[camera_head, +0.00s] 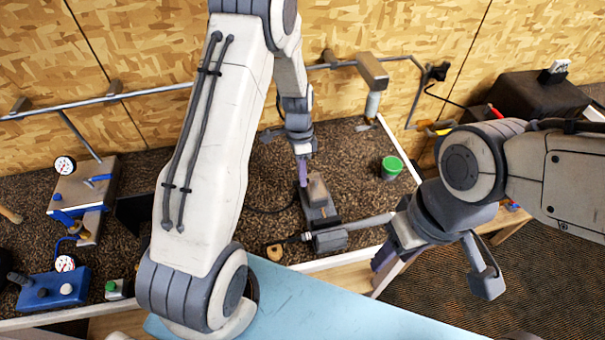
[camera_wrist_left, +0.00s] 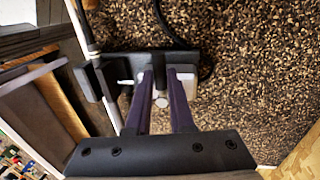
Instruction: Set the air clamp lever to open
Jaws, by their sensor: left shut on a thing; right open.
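The air clamp (camera_head: 328,238) is a dark grey device on the speckled bench, with a tan-grey block on top; a pale shaft (camera_head: 368,224) runs to it from the right. My left gripper (camera_head: 303,178) reaches down onto the clamp from behind. In the left wrist view the clamp's dark body (camera_wrist_left: 150,64) lies beyond the two purple fingers (camera_wrist_left: 166,95), which are close together with a small pale round knob (camera_wrist_left: 160,101) between them. I cannot tell clearly whether this is the lever; its setting is unclear. My right gripper (camera_head: 434,270) is open and empty, right of the clamp.
A green-lidded cup (camera_head: 391,168) stands right of the clamp. Blue gauge fittings (camera_head: 68,289) and a regulator panel (camera_head: 84,190) are at the left. A metal rail (camera_head: 150,93) runs along the back wall. A light blue surface (camera_head: 300,305) lies in front.

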